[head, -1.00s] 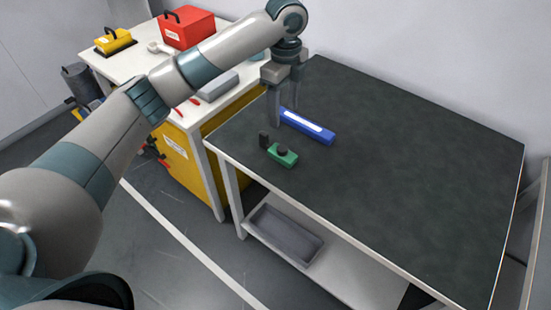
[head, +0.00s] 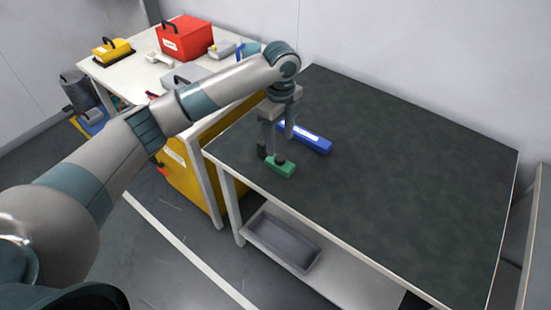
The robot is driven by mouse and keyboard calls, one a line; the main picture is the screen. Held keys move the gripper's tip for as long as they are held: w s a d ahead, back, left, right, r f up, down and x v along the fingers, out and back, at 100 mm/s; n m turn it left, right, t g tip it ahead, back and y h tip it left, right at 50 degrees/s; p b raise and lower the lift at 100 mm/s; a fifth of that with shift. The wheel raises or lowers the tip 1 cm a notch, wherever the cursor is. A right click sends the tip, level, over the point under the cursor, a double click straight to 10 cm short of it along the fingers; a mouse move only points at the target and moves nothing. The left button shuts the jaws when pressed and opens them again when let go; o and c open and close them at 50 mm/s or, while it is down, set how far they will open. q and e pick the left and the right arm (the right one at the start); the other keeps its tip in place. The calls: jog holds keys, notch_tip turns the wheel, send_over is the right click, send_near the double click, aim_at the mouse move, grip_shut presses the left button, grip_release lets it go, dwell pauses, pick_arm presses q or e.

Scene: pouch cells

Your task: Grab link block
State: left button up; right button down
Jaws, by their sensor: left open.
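The likely link block is a small green block (head: 282,169) with dark knobs on top, lying on the dark tabletop (head: 400,170) near its front left edge. A blue bar (head: 312,140) with a white label lies just behind it. My left gripper (head: 279,143) points down above the table, open, with its fingers apart. One fingertip is close to the green block's left part and the other is near the blue bar. I cannot tell whether a finger touches either. My right gripper is not in view.
A white bench (head: 130,72) at the back left holds a red case (head: 185,38), a yellow box (head: 113,50) and tools. A grey tray (head: 282,240) sits on the shelf under the table. The table's right side is clear.

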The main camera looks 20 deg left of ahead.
pick_arm(q)
send_over(281, 158)
jog(key=f, duration=0.2)
jog(key=f+p, duration=0.1)
jog(key=f, duration=0.1)
jog(key=shift+s+a, duration=0.1)
jog(key=shift+s, duration=0.2)
jog(key=shift+f, duration=0.6)
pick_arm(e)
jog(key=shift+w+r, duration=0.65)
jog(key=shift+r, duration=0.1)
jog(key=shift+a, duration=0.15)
pick_arm(q)
jog(key=shift+w+f+p, duration=0.1)
jog(key=shift+f+p, duration=0.25)
jog(key=shift+f, duration=0.05)
jog(key=f, duration=0.2)
jog(key=f+p, duration=0.1)
jog(key=f, duration=0.1)
jog(key=shift+w+p, duration=0.2)
jog(key=shift+p, duration=0.1)
jog(key=shift+f, duration=0.25)
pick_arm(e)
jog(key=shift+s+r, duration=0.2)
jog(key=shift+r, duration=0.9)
